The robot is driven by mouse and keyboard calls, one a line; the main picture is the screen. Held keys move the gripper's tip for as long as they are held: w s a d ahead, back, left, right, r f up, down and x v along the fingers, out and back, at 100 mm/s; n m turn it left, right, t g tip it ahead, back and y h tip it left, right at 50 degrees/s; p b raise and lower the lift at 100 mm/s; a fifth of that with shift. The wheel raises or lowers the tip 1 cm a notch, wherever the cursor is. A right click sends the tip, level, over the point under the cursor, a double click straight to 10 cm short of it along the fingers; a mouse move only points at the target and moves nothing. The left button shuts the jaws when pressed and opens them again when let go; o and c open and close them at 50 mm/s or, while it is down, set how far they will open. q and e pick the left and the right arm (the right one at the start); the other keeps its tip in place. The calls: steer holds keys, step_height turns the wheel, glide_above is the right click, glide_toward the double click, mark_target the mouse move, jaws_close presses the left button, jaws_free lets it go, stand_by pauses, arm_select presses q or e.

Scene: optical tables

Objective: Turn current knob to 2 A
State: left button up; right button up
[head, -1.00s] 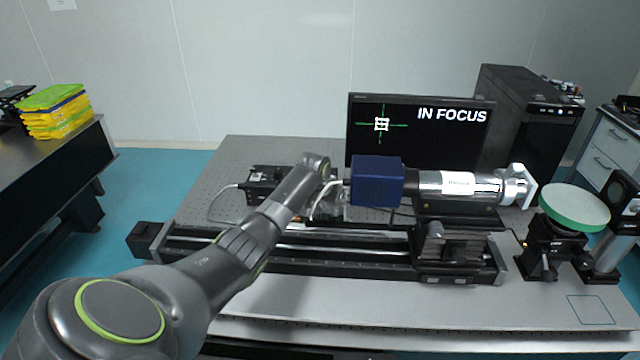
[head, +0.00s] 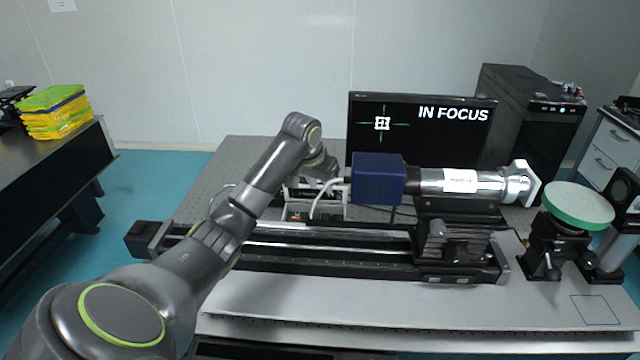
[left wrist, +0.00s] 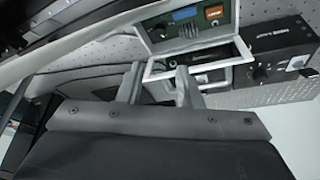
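My left gripper (left wrist: 158,78) shows in the left wrist view with its two fingers apart and nothing seen between them. A panelled instrument (left wrist: 190,22) with a blue display and a red display lies just beyond the fingertips. Dark knob-like shapes are on its face; their markings are too small to read, so I cannot tell the current knob or its setting. In the head view the left gripper (head: 324,166) is above the pale-framed instrument (head: 318,208), partly hidden by my arm. My right gripper is in neither view.
A black box (left wrist: 282,52) with a knob stands right of the instrument. In the head view a blue block (head: 377,178) and silver tube sit right of the gripper. The monitor (head: 420,135) reads IN FOCUS. A black rail (head: 330,250) runs in front.

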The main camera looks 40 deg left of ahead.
arm_select(q)
steer(key=n+y+b, duration=0.2)
steer(key=n+b, duration=0.2)
steer(key=n, duration=0.1)
glide_toward(333, 217)
steer(key=shift+g, duration=0.3)
steer(key=x, duration=0.6)
steer(key=shift+w, duration=0.15)
steer(key=shift+x, duration=1.3)
